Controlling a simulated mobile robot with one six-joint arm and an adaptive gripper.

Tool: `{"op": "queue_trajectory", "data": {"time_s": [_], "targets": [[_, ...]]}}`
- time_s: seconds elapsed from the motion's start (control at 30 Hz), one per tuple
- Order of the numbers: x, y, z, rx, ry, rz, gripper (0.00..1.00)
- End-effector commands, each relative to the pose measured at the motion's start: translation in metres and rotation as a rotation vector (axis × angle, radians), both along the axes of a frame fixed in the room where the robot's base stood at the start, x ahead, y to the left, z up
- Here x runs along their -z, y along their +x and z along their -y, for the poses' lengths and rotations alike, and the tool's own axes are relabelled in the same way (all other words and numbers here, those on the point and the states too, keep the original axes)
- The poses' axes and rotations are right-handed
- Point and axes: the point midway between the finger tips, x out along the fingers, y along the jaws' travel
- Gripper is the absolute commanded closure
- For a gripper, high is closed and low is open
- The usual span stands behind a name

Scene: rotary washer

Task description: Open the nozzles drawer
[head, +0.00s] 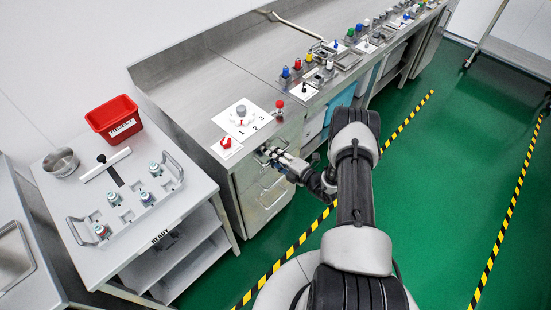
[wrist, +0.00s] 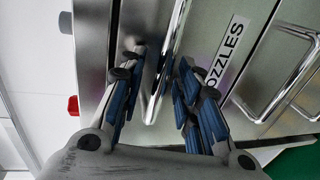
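The nozzles drawer (wrist: 218,28) has a grey metal front with a white label, of which "OZZLES" is readable in the wrist view. Its bar handle (wrist: 170,45) runs between the two blue-padded fingers of my gripper (wrist: 162,62). The fingers are apart, one on each side of the bar, with gaps visible between bar and pads. In the head view my gripper (head: 272,156) is at the upper drawer front of the steel cabinet, and it hides part of the handle. The drawer front looks flush with the cabinet.
Another drawer handle (head: 271,192) is below; it also shows in the wrist view (wrist: 288,85). A red knob (head: 226,143) and a grey dial (head: 241,112) are on the counter above. A side table (head: 95,200) with a red bin (head: 115,120) stands left. Green floor is clear at right.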

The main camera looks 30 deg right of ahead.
Motion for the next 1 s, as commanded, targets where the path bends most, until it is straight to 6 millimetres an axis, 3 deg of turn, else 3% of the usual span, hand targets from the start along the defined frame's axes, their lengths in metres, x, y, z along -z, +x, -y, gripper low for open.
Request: {"op": "queue_trajectory", "data": {"time_s": [0.2,0.67,1.0], "targets": [[-0.0001,0.0001,0.0000,0.000,0.000,0.000,0.69],[-0.0001,-0.0001,-0.0001,-0.001,0.000,0.000,1.00],[-0.0001,-0.0001,-0.0001,-0.001,-0.001,0.000,1.00]]}}
